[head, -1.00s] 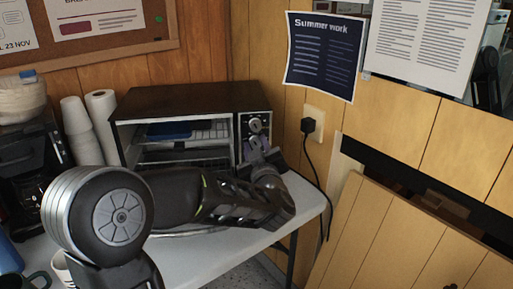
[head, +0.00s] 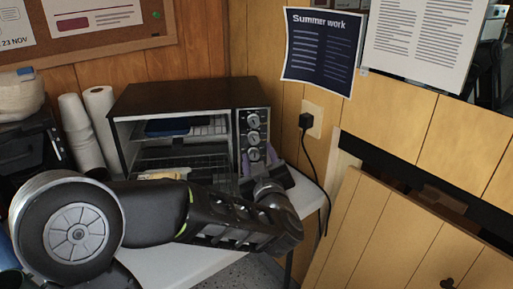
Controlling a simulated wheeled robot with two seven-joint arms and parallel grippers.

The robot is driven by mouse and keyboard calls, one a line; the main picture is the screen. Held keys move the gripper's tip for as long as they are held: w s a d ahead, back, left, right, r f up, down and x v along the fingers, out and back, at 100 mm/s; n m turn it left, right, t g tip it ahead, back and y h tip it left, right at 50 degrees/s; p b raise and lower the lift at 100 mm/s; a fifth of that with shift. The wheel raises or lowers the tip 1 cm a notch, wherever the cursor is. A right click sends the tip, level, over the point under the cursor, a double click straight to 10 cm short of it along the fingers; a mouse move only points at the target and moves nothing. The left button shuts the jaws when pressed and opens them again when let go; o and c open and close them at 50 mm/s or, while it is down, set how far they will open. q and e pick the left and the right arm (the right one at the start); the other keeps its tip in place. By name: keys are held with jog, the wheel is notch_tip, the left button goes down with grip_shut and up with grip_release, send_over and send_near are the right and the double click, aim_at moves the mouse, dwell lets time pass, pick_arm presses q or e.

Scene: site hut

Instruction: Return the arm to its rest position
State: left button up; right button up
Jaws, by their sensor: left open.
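My left arm comes in from the left and crosses in front of the toaster oven (head: 190,97). My left gripper (head: 262,158) is at the arm's far end, just in front of the oven's knob panel, fingers pointing up and away. It is open, and I see nothing held in it. The oven's front is open, showing wire racks, a blue item (head: 167,128) on the upper rack and a pale yellowish item (head: 164,174) low at the front. My arm hides the oven's lower front. My right gripper is not in view.
The white table (head: 165,268) ends at the right, near the wall socket (head: 312,119) and its hanging black cord (head: 318,175). Stacked white cups (head: 78,130) and a paper roll (head: 101,120) stand left of the oven. A leaning wooden panel (head: 385,235) is at the right.

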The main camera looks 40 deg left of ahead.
pick_arm(q)
jog(key=shift+s+d, duration=0.3)
dwell(0.4)
jog(key=w+d+f+m+h, duration=0.3)
jog(key=d+f+m+h, duration=0.15)
jog(key=d+f, duration=0.35)
jog(key=w+d+f+m+h, duration=0.3)
jog(key=d+f+h, duration=0.3)
jog(key=d+f, duration=0.2)
jog(key=s+d+f+m+g+h, duration=0.1)
jog(key=s+d+f+g+h, duration=0.15)
jog(key=f, duration=0.35)
jog(key=s+d+f+m+g+h, duration=0.1)
jog(key=s+d+f, duration=0.1)
jog(key=d+f, duration=0.3)
jog(key=s+d+f+m+g+h, duration=0.1)
jog(key=s+d+f+g, duration=0.3)
jog(key=s+f, duration=0.85)
jog(key=s+d+f+m+g+h, duration=0.25)
jog(key=s+f+g, duration=0.25)
jog(key=s+f, duration=0.7)
notch_tip(320, 180, up, 16)
jog(key=n+p, duration=0.1)
jog(key=p, duration=1.4)
jog(key=shift+d+r+y, duration=0.25)
jog(key=shift+d+y, duration=0.05)
jog(key=shift+y, duration=0.05)
